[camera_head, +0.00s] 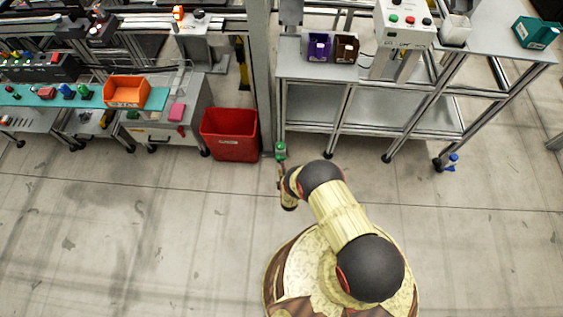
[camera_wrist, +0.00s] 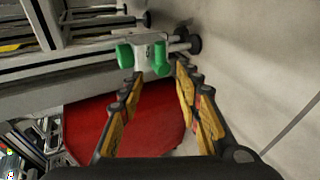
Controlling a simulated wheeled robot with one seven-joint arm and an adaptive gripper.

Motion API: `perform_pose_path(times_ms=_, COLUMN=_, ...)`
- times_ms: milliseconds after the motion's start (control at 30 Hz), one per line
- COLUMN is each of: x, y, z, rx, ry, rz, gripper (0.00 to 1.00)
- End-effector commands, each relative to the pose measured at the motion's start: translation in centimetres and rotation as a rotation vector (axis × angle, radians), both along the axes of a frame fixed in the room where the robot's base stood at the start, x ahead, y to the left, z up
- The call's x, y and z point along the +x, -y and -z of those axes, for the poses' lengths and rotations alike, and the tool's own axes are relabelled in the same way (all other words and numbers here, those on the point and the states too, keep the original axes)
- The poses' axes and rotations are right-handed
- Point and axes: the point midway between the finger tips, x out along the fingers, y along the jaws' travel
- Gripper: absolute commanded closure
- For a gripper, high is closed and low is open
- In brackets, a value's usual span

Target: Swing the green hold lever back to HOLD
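The green hold lever (camera_wrist: 161,60) shows in the wrist view just ahead of my fingertips, on a pale mount with a second green part (camera_wrist: 125,55) to its left. In the head view the green lever (camera_head: 280,148) is small, low by the frame post, and its setting and any HOLD label cannot be read. My gripper (camera_wrist: 160,75) is open, with a yellow-and-black finger on each side. The lever's lower end appears near or between the fingertips; I cannot tell whether they touch it. In the head view my gripper (camera_head: 282,174) is close in front of the lever and partly hidden.
A red bin (camera_head: 230,134) stands on the floor left of the lever and also shows below the fingers in the wrist view (camera_wrist: 165,115). A metal-framed bench (camera_head: 375,110) stands to the right. A blue item (camera_head: 452,161) is by its foot. The front floor is clear.

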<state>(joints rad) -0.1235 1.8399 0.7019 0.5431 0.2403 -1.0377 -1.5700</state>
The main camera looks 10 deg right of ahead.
Motion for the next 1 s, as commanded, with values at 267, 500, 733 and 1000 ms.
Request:
perform_pose_path(times_ms=267, x=2.5, y=0.3, z=1.7, rx=-0.015, ry=-0.004, rz=-0.008, gripper=0.66)
perform_pose_path(times_ms=500, x=5.5, y=0.6, z=3.3, rx=-0.015, ry=-0.006, rz=-0.008, gripper=0.66)
perform_pose_path(times_ms=733, x=6.7, y=0.7, z=3.8, rx=-0.013, ry=-0.008, rz=-0.007, gripper=0.66)
perform_pose_path(times_ms=1000, x=6.8, y=0.7, z=3.7, rx=-0.013, ry=-0.007, rz=-0.008, gripper=0.68)
